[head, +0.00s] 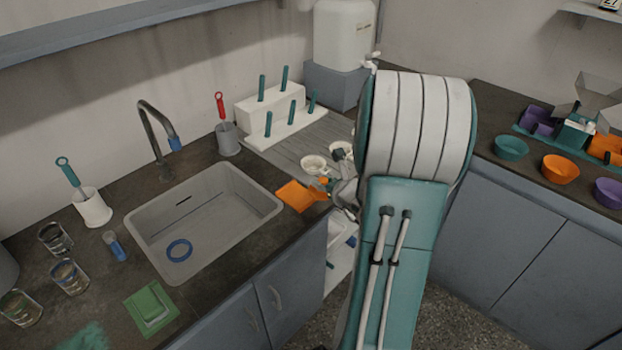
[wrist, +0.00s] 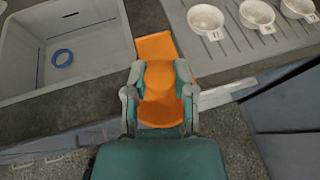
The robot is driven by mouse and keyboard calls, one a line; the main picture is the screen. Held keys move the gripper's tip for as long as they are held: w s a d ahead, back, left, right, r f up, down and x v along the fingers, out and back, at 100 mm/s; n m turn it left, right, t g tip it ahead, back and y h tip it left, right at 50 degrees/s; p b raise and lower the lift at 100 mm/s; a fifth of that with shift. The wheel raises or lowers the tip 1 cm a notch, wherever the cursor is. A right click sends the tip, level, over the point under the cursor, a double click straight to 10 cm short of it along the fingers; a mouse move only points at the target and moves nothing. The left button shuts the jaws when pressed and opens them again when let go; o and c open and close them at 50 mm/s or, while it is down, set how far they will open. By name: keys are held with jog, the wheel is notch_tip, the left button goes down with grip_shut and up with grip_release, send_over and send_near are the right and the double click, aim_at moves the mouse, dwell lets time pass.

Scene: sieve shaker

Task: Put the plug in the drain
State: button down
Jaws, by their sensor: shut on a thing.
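The sink (head: 147,235) is a grey basin set in the dark counter. A blue ring (head: 179,250) lies on its floor at the front left; it also shows in the wrist view (wrist: 62,58). I cannot tell whether it is the drain's rim or the plug; no separate plug is recognisable. My gripper (wrist: 160,80) is shut on an orange flat-bladed tool (wrist: 155,46), whose wide end points away from the gripper. In the head view, the orange tool (head: 296,196) is at the counter edge, right of the sink; my arm partly hides the gripper.
A curved faucet (head: 153,135) stands behind the sink. A grey draining board with white cups (head: 314,164) lies to the right. Orange and teal bowls stand on the far-right counter.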

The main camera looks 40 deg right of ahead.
jog(key=shift+s+a+r, duration=0.1)
jog(key=shift+s+r, duration=0.2)
jog(key=shift+s, duration=0.35)
jog(key=w+a+n+y, duration=0.2)
jog(key=w+a, duration=0.2)
jog(key=a, duration=0.6)
jog(key=w+a+n+y, duration=0.1)
jog(key=w+a, duration=0.3)
jog(key=a, duration=0.6)
jog(key=w+a+n+y, duration=0.2)
jog(key=w+a+y, duration=0.1)
jog(key=a, duration=0.7)
jog(key=shift+w+a+f+n+y, duration=0.25)
jog(key=shift+w+a+n+y, duration=0.05)
jog(key=shift+w, duration=0.55)
jog(key=shift+d, duration=0.1)
